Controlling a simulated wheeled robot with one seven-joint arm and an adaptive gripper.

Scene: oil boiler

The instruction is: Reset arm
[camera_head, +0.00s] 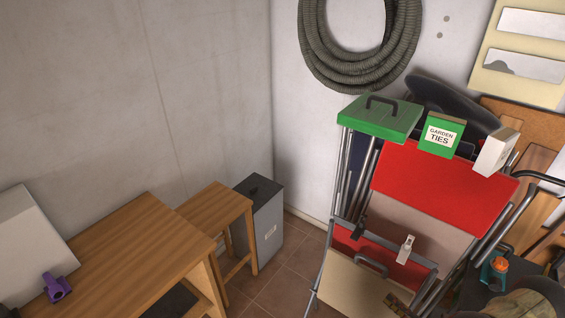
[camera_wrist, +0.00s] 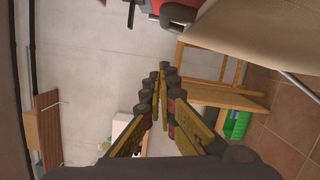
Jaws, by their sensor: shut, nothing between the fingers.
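My gripper (camera_wrist: 161,72) shows in the wrist view. Its yellow and dark fingers meet at the tips, with nothing held between them. It points toward a pale wall, with a wooden frame (camera_wrist: 222,68) and a beige surface (camera_wrist: 268,30) to the right of the fingertips.
In the head view, a wooden table (camera_head: 135,250) bears a purple object (camera_head: 56,287). A wooden stool (camera_head: 215,208) and a grey box (camera_head: 267,215) stand beside it. Folded red chairs (camera_head: 440,185) crowd the right. Tiled floor (camera_head: 285,275) is clear between.

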